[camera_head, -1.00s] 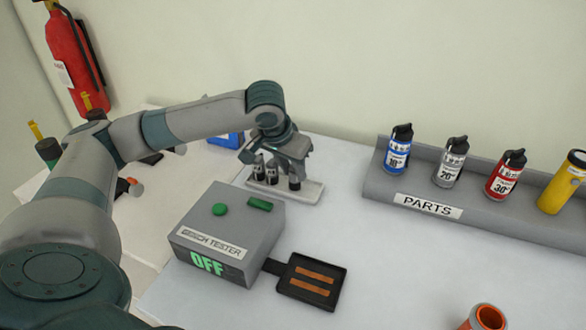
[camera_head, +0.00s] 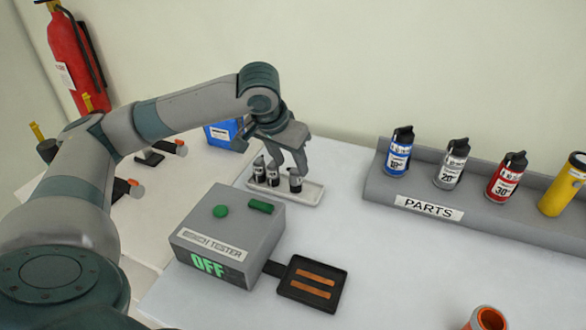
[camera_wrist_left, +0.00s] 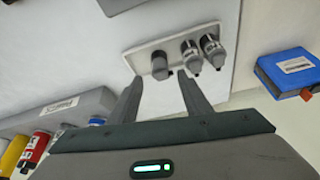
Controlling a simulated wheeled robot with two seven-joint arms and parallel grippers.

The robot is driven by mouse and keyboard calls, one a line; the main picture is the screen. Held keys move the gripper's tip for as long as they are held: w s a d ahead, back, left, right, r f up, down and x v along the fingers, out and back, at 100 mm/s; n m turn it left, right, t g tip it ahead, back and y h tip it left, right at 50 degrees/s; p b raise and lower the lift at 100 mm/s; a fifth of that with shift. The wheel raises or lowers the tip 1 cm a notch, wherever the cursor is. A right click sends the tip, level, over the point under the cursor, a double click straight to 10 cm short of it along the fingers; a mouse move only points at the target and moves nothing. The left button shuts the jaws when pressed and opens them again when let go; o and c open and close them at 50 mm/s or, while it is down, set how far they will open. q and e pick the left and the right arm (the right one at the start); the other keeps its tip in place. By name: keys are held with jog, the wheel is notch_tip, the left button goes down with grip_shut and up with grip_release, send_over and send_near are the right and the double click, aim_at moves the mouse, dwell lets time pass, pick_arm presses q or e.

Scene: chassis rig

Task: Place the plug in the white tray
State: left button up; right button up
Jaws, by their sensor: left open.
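The white tray (camera_head: 313,193) lies on the table behind the grey bench tester. Three small dark-and-grey plugs stand in it: one at the left (camera_head: 259,169), one in the middle (camera_head: 273,174) and one set apart at the right (camera_head: 295,183). My left gripper (camera_head: 288,167) is open, pointing down over the tray by the right plug. In the left wrist view the tray (camera_wrist_left: 139,58) lies beyond the open fingertips (camera_wrist_left: 159,82). The set-apart plug (camera_wrist_left: 160,66) shows just past the gap between them; I cannot tell whether they touch it. My right gripper is not in view.
The bench tester (camera_head: 229,232) reads OFF, with a black pad (camera_head: 314,282) beside it. The PARTS shelf (camera_head: 378,190) with several canisters stands at the right. A blue box (camera_head: 222,133) is behind my arm. An orange cup (camera_head: 487,318) stands in front.

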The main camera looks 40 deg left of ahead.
pick_arm(q)
jog(key=v, duration=0.7)
jog(key=shift+r, duration=0.25)
dwell(0.3)
